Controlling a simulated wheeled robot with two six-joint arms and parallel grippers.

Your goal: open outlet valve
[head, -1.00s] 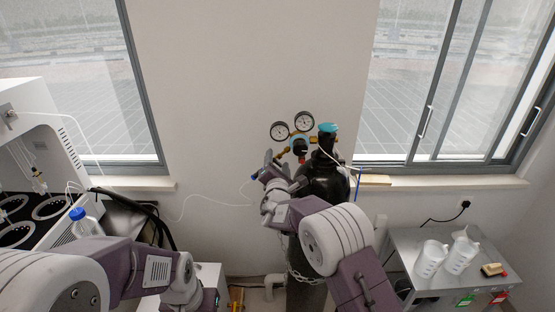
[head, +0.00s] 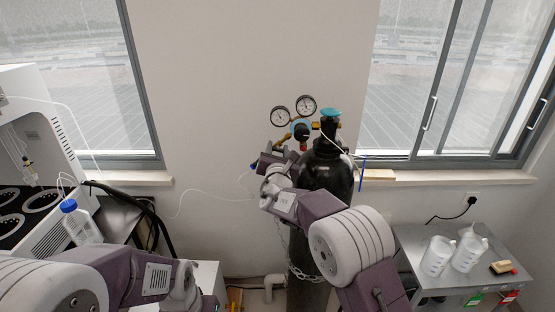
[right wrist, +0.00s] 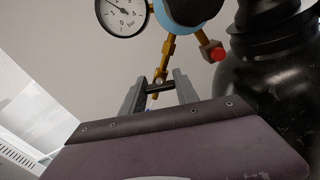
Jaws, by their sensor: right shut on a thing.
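The gas regulator (head: 302,131) with two round gauges sits on top of the black gas cylinder (head: 327,175). Its brass outlet branch (head: 281,146) slopes down to the left. In the right wrist view the outlet valve (right wrist: 160,86) shows as a dark crossbar on the brass pipe. My right gripper (right wrist: 160,94) has its two grey fingers on either side of that valve and is shut on it. In the head view my right gripper (head: 267,162) is just below the brass branch, its fingertips mostly hidden. My left gripper (head: 208,301) is low, its jaws unclear.
A thin white hose (head: 205,195) runs left from the outlet area. A chain (head: 300,271) hangs around the cylinder. A metal side table (head: 420,250) with white jugs stands on the right. A white machine (head: 45,150) and a blue-capped bottle (head: 76,222) are on the left.

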